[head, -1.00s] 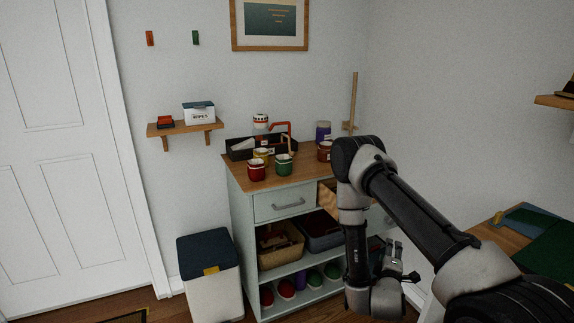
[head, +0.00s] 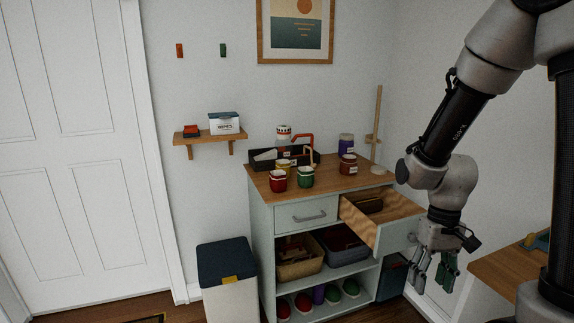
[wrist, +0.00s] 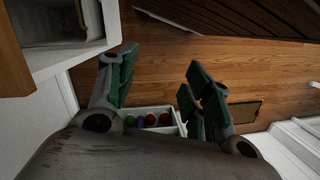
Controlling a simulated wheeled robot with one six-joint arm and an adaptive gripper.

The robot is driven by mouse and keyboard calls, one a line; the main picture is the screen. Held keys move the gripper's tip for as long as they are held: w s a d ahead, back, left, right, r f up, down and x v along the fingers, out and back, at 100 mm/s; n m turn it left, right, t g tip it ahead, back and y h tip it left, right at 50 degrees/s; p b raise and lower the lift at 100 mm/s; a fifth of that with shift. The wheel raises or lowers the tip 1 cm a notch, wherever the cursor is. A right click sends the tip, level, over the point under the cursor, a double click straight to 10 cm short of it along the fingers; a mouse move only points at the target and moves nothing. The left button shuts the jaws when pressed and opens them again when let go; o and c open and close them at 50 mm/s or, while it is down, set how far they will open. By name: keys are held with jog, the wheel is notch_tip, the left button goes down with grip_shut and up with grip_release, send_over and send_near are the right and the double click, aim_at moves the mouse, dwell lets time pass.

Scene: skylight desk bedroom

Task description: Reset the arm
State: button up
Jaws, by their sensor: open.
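My gripper (head: 436,272) is at the right of the head view, hanging downward beside the front of the open drawer. Its fingers are spread, with nothing between them. In the wrist view the two green-padded fingers (wrist: 162,85) stand apart, with wooden floor showing between them. The arm reaches down to it from the top right corner. The pulled-out wooden drawer (head: 372,222) of the pale cabinet holds a brown item (head: 368,205). I cannot tell whether the gripper touches the drawer front.
Red (head: 278,181) and green (head: 305,177) pots stand on the cabinet top (head: 330,182) near a dark caddy. Bins and coloured round items fill the shelves below. A white bin with a dark lid (head: 226,262) stands left. A desk (head: 505,270) is close on the right.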

jog(key=s+d+r+t, duration=0.2)
jog(key=s+r+t, duration=0.1)
jog(key=r, duration=0.7)
jog(key=s+d+r+t, duration=0.2)
jog(key=s+r, duration=0.3)
jog(key=r, duration=0.5)
jog(key=shift+s+d+r+m+t+h, duration=0.15)
jog(key=shift+m+t+h, duration=0.15)
jog(key=shift+t, duration=0.5)
